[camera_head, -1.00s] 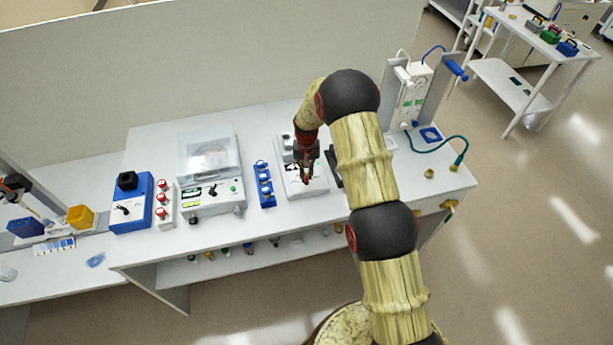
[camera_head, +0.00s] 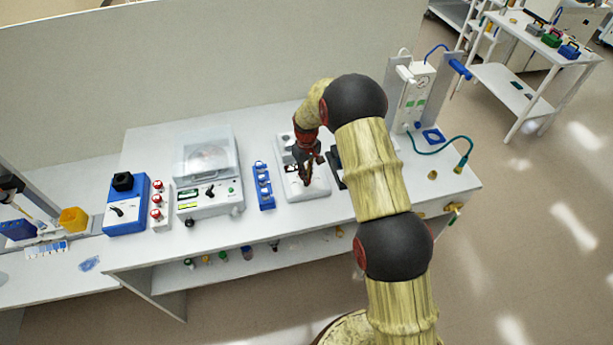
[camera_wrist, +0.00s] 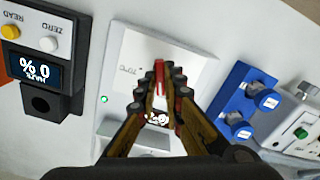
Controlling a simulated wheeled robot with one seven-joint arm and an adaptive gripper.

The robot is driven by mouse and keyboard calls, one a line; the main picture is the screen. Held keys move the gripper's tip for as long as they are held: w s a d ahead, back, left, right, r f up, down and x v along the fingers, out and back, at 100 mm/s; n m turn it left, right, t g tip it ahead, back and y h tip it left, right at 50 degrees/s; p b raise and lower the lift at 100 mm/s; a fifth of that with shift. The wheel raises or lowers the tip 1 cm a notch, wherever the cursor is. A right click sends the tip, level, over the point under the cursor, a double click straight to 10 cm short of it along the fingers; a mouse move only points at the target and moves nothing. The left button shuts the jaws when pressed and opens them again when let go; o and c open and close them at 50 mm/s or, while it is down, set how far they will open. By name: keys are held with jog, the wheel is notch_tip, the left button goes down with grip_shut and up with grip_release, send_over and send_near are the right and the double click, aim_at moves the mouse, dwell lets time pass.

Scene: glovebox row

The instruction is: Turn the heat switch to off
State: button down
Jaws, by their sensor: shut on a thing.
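A white heater unit (camera_head: 318,190) stands on the bench, right of the middle. In the wrist view, the heater unit (camera_wrist: 122,75) carries a 70°C mark, a lit green lamp (camera_wrist: 103,99) and a dark display (camera_wrist: 157,118) with white figures partly between my fingers. My gripper (camera_head: 307,183) is over the front of this unit, pointing down. In the wrist view, my gripper (camera_wrist: 160,82) is shut on a small red part, which I take to be the heat switch (camera_wrist: 160,68). The fingers hide most of the switch, so its setting cannot be read.
A dark meter (camera_wrist: 48,75) with READ and ZERO buttons stands close on one side.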

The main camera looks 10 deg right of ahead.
dwell(0.4)
jog(key=c, duration=2)
grip_release()
jog(key=shift+c, duration=0.2)
jog(key=shift+o, duration=0.6)
notch_tip(320, 180, up, 12)
